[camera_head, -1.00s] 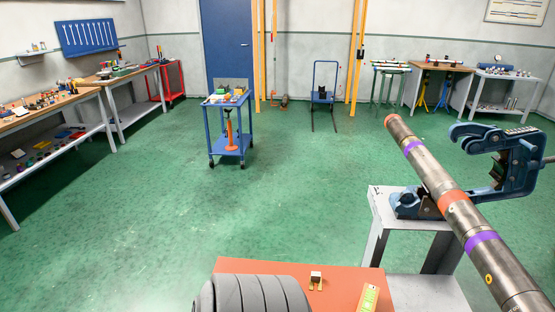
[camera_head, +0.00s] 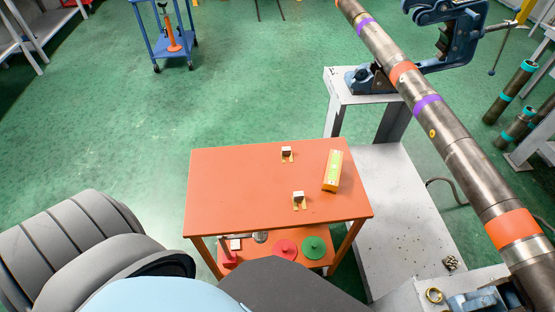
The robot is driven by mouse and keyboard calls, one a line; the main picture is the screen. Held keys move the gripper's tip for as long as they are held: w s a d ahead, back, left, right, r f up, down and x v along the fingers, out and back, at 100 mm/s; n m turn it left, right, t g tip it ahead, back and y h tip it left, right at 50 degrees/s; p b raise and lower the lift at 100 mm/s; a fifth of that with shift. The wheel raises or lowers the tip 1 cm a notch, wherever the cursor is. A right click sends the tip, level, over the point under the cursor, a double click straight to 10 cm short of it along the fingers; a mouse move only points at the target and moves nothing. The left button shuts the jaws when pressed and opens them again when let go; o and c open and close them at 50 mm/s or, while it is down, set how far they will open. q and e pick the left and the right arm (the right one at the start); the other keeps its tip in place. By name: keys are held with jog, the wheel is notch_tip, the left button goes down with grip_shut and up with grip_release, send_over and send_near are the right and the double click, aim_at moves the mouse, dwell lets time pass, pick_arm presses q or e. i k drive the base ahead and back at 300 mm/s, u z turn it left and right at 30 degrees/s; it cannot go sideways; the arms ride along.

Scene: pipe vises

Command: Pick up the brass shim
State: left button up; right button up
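Two small brass-coloured pieces, each with a pale block on it, sit on the orange table (camera_head: 230,185). One brass piece (camera_head: 287,159) is toward the back, and the other brass piece (camera_head: 299,206) is nearer the front edge. I cannot tell which of them is the brass shim. Neither of my grippers is in view. Part of my own body shows at the lower left and bottom, away from both pieces.
A yellow-green level (camera_head: 333,171) lies on the table's right. The lower shelf holds a red disc (camera_head: 285,249) and a green disc (camera_head: 314,247). A long pipe (camera_head: 462,158) in a blue vise (camera_head: 447,35) slants across the right. The table's left half is clear.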

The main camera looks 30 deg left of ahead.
aim_at(298, 196)
jog(key=u, duration=0.85)
